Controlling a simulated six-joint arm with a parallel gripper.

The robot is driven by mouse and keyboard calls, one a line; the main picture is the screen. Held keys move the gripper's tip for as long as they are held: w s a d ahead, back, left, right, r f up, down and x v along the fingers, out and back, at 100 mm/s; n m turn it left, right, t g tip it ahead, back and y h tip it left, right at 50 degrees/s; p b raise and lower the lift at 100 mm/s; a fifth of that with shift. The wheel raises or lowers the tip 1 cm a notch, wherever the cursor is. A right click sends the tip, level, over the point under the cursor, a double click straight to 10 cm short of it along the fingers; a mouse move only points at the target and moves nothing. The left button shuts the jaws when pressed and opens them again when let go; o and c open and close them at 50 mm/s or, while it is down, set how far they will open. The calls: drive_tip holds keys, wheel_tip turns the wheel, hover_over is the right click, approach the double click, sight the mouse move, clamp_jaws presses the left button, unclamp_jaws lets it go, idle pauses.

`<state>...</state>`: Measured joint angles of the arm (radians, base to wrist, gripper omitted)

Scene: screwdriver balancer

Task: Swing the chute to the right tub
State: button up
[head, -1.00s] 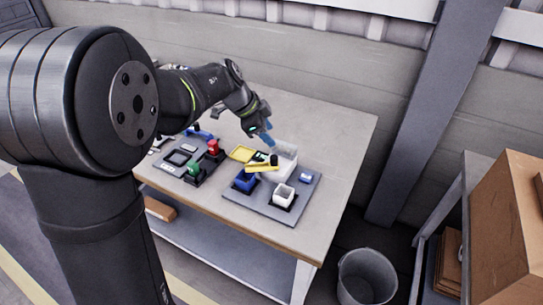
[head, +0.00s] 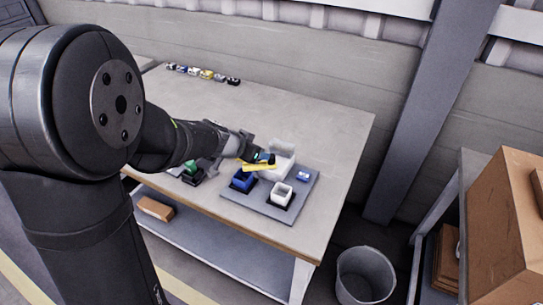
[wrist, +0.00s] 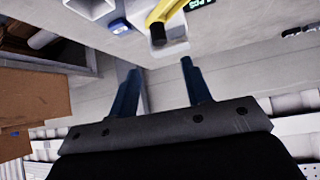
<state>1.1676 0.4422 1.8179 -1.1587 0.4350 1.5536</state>
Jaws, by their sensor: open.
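The yellow chute (head: 257,167) sits on the grey board on the table, above and between the blue tub (head: 242,182) and the white right tub (head: 281,196). A black knob (wrist: 158,34) stands at one end of the chute, which also shows in the wrist view (wrist: 163,10). My gripper (wrist: 160,65) is open and empty, with its two blue fingers apart. In the wrist view the knob lies just beyond the fingertips, roughly between them. In the head view my gripper (head: 262,157) partly covers the chute's knob end. Contact cannot be told.
A white housing (head: 283,150) stands right behind the chute. A small blue-and-white unit (head: 303,176) sits on the board's right side. Small coloured items (head: 205,74) line the table's back edge. The table's right part is clear.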

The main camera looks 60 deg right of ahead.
drive_tip(key=x, duration=1)
drive_tip(key=shift+d+f, duration=0.3)
clamp_jaws()
